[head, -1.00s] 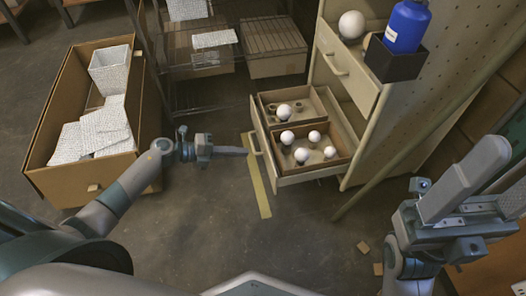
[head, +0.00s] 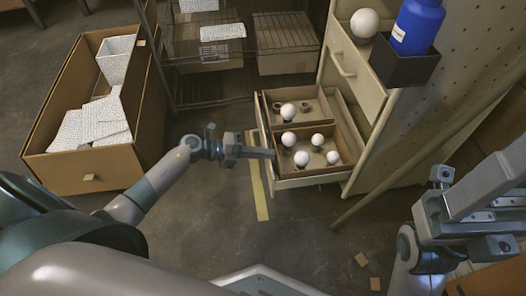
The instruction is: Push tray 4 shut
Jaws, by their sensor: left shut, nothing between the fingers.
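An open tray (head: 318,180) sticks out of the light cabinet on the right and holds white bulbs in divided boxes. I take it as tray 4, but no number is readable. My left gripper (head: 268,153) is shut and empty, with its fingertips at the left end of the tray's front. They look very close to it or touching; I cannot tell which. My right gripper (head: 482,205) is at the lower right, well apart from the tray. Whether its fingers are open is unclear.
Another drawer (head: 345,65) sits higher in the cabinet, with a white globe (head: 364,22) above it. A blue bottle (head: 417,25) stands in a black holder (head: 403,68). A cardboard box (head: 84,166) with white patterned pieces is at left. Floor before the tray is mostly clear.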

